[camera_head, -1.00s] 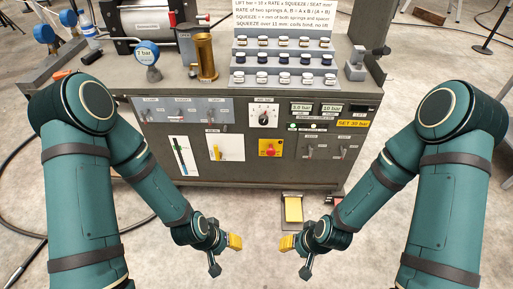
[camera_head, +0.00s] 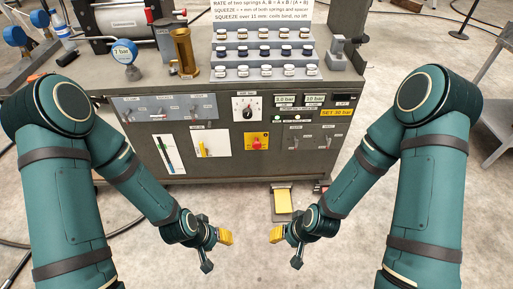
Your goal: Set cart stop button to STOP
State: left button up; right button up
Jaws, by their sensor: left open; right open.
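The red stop button (camera_head: 257,144) sits on a yellow plate (camera_head: 249,137) on the front panel of the grey cart (camera_head: 345,152). My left gripper (camera_head: 226,237) has yellow fingertips and hangs in front of the cart, below and left of the button. My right gripper (camera_head: 275,235) hangs below and slightly right of the button. Both grippers are open, empty and apart from the cart. The writing beside the button is too small to read.
A black selector knob (camera_head: 246,108) is above the button. A yellow lever (camera_head: 202,148) is to its left, and small levers (camera_head: 296,140) are to its right. A yellow pedal (camera_head: 282,200) stands on the floor. Spring racks (camera_head: 265,72) and a brass cylinder (camera_head: 185,52) stand on top.

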aim_at(256, 144)
jog(key=i+l+u, duration=0.1)
jog(key=u, duration=0.25)
jog(key=i+l+u, duration=0.15)
jog(key=u, duration=0.2)
jog(key=i+l+u, duration=0.15)
jog(key=u, duration=0.2)
jog(key=i, duration=0.1)
